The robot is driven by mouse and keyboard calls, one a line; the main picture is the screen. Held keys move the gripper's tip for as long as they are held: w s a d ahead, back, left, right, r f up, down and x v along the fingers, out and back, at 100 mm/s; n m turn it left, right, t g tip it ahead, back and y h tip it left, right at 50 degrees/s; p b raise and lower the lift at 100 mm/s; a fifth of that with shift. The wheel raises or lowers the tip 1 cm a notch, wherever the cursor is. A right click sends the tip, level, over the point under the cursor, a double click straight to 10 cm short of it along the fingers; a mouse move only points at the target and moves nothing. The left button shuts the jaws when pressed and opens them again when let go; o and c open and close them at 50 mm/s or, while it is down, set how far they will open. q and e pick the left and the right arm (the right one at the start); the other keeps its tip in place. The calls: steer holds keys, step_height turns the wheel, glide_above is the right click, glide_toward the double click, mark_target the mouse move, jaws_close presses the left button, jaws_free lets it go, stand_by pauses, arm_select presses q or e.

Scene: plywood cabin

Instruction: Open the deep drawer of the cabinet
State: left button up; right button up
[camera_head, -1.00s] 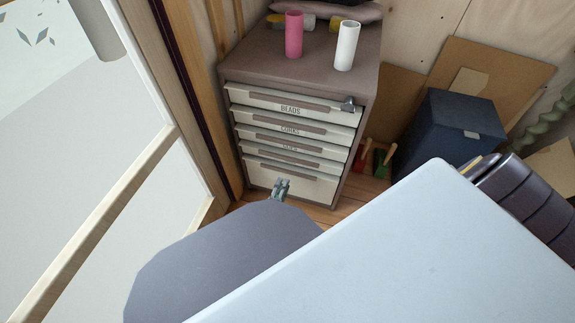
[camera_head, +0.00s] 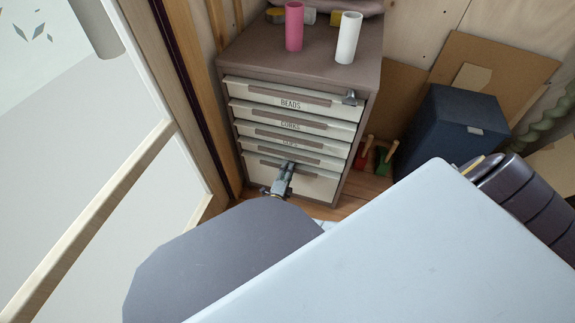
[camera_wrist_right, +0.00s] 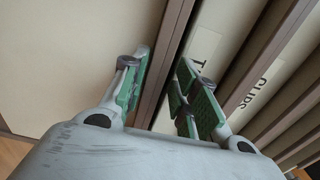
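The grey-brown cabinet (camera_head: 325,62) stands against the back wall with a stack of cream drawers. The deep drawer (camera_head: 318,186) is the tall bottom one and looks shut. My right gripper (camera_head: 288,166) is in front of its upper part. In the right wrist view the open fingers (camera_wrist_right: 165,88) lie on either side of a long brown handle bar (camera_wrist_right: 172,55), with a visible gap on the right finger's side. The large plain face (camera_wrist_right: 70,55) lies left of the bar. Whether the left finger touches the bar I cannot tell. My left gripper is out of view.
A pink cylinder (camera_head: 294,27) and a white cylinder (camera_head: 348,38) stand on the cabinet. A small grey fitting (camera_head: 350,97) sits at the top drawer's right end. A dark blue box (camera_head: 448,125) stands to the right. A wooden frame (camera_head: 185,95) is close on the left.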

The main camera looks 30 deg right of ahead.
steer(key=shift+w+d, duration=0.1)
steer(key=shift+d, duration=0.05)
steer(key=c, duration=0.6)
steer(key=shift+w+r, duration=0.1)
jaws_close()
